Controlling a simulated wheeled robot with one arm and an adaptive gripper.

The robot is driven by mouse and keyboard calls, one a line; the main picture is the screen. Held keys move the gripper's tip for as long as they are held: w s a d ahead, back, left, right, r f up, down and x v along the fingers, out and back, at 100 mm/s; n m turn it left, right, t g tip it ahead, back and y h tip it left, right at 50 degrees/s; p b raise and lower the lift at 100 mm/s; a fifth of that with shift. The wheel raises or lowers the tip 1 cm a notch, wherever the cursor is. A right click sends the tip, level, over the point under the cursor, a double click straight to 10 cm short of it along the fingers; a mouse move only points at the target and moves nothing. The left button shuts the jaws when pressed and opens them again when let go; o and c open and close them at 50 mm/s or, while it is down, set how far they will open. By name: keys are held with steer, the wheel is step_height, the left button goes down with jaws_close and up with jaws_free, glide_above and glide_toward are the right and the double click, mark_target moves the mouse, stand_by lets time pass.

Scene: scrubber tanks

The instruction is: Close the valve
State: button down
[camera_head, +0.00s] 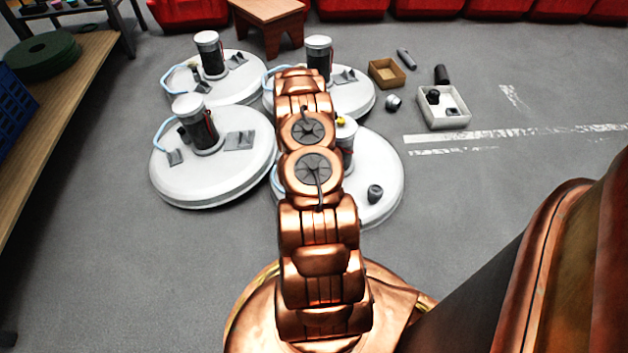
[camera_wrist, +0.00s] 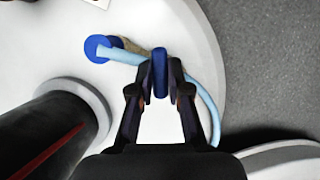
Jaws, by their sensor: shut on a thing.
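In the wrist view, a blue valve handle (camera_wrist: 159,62) stands edge-on between the fingertips of my gripper (camera_wrist: 160,76), which is shut on it. The valve sits at a light blue hose (camera_wrist: 125,54) that runs from a blue round fitting (camera_wrist: 95,47) and curves down to the right over a white tank lid (camera_wrist: 60,25). In the head view, my arm reaches forward over the tanks and hides the valve and my gripper. How far the handle is turned is hard to tell.
A black cylinder (camera_wrist: 45,128) with a red stripe rises at left, close to my gripper. In the head view, several white round tanks (camera_head: 215,180) stand together. A white bin (camera_head: 462,120) and a cardboard box (camera_head: 386,74) lie at right. Grey floor (camera_head: 470,215) is clear.

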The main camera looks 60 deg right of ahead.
steer(key=m+y+p, duration=0.1)
steer(key=m+p, duration=0.1)
steer(key=shift+s+r+m+t, duration=0.1)
steer(key=shift+r+m+t, duration=0.05)
steer(key=shift+m+t, duration=0.2)
steer(key=shift+m+t+y+p, duration=0.4)
steer(key=shift+m+p, duration=0.35)
steer(key=shift+m, duration=0.6)
steer(key=shift+d, duration=0.1)
steer(key=c, duration=1.1)
jaws_free()
steer(key=v, duration=1.2)
